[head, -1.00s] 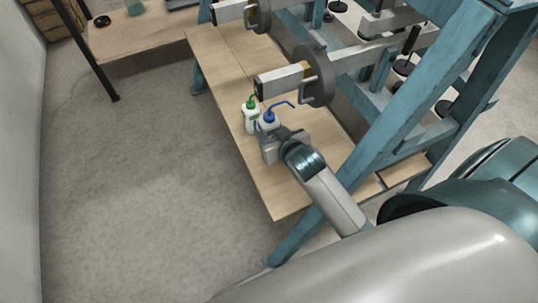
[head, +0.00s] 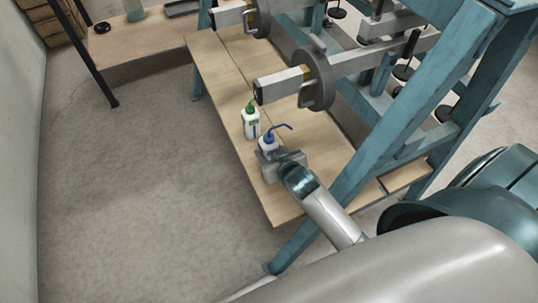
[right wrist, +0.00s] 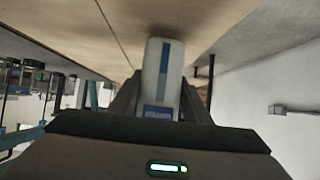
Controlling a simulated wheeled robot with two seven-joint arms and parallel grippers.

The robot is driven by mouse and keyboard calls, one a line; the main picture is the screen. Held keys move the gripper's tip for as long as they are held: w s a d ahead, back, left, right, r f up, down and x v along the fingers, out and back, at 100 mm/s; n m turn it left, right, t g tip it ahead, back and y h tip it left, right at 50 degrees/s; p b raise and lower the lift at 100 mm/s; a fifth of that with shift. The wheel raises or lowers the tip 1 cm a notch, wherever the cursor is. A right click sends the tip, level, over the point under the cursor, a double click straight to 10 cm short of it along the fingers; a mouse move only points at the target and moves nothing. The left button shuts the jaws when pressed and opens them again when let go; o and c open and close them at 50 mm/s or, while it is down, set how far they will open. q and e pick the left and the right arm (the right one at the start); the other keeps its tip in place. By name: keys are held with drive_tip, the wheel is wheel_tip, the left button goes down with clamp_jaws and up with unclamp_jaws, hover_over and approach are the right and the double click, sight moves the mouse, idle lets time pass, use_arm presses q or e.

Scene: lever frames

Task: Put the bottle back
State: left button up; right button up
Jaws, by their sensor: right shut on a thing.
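A white bottle with a blue cap and a bent blue spout (head: 269,142) is held by my right gripper (head: 269,156) over the near part of the wooden bench top. In the right wrist view the white bottle with a blue label stripe (right wrist: 163,68) sits between the two fingers of my right gripper (right wrist: 157,92). I cannot tell whether its base touches the wood. A second white bottle with a green cap (head: 251,124) stands upright on the bench top (head: 215,75), just beyond and left of the held one, with a small gap. My left gripper is not in view.
A blue-painted frame (head: 400,110) stands along the right of the bench. A metal lever bar with a round grey disc (head: 318,80) juts over the bench near the bottles. Another table (head: 135,40) is at the far left. The floor on the left is clear.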

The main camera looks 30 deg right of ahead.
drive_tip(key=shift+f, duration=0.65)
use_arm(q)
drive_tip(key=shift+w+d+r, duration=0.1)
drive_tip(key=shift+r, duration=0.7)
use_arm(e)
drive_tip(key=shift+f, duration=0.25)
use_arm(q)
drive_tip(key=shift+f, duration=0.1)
use_arm(e)
drive_tip(key=shift+f, duration=0.15)
drive_tip(key=o, duration=0.7)
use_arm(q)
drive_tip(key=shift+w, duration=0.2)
use_arm(e)
drive_tip(key=shift+o, duration=0.4)
